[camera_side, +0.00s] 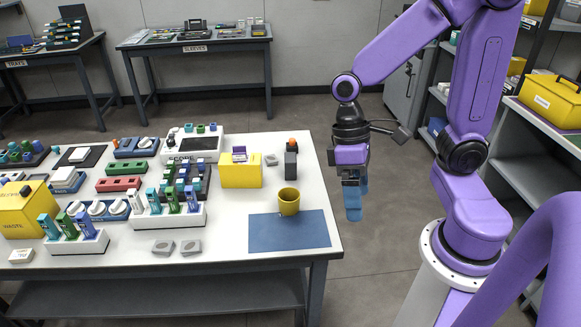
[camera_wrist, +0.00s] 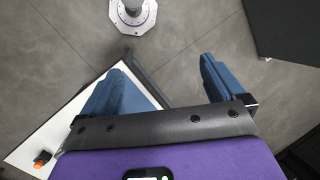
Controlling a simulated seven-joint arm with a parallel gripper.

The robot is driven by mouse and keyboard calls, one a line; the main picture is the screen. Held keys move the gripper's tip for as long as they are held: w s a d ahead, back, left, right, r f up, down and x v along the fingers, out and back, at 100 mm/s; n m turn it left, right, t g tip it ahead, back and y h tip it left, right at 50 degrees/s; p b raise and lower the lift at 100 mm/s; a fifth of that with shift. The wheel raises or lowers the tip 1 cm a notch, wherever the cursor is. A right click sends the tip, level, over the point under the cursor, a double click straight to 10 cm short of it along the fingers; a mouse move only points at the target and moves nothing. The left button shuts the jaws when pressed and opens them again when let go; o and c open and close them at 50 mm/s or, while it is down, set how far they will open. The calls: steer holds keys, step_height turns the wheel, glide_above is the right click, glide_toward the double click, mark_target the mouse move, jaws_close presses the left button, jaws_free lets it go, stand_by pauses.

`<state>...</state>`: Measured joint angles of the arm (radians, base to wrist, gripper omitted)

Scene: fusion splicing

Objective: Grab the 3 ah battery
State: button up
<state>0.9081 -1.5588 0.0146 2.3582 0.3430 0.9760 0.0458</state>
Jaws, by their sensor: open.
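My gripper (camera_side: 354,205) hangs in the air beyond the right edge of the white table, fingers pointing down. In the wrist view its two blue fingers (camera_wrist: 165,65) are spread wide with nothing between them. No label reading 3 Ah is legible. A dark grey upright block (camera_side: 291,165) stands near the table's back right, with an orange-topped item (camera_side: 292,145) just behind it; I cannot tell whether either is the battery. The wrist view shows a small orange and dark item (camera_wrist: 42,157) on the table at lower left.
A yellow cup (camera_side: 288,202) stands at the edge of a blue mat (camera_side: 290,235). A yellow box (camera_side: 240,174) is left of the grey block. Racks with coloured tools (camera_side: 170,212) crowd the table's left half. Shelves (camera_side: 515,160) stand at right.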

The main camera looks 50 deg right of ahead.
steer(key=w+d+f+m+g+y, duration=0.1)
steer(key=w+d+f+m+y, duration=0.15)
steer(key=w+m+y, duration=0.45)
steer(key=m+t, duration=1.5)
steer(key=m, duration=1)
glide_toward(290, 166)
steer(key=s+d+r, duration=0.1)
steer(key=s+d, duration=0.1)
steer(key=d, duration=0.4)
steer(key=shift+y, duration=0.3)
steer(key=x, duration=1.2)
steer(key=shift+a+r, duration=0.1)
steer(key=shift+r, duration=0.1)
steer(key=shift+x, duration=2.65)
steer(key=shift+f, duration=0.15)
steer(key=c, duration=1.3)
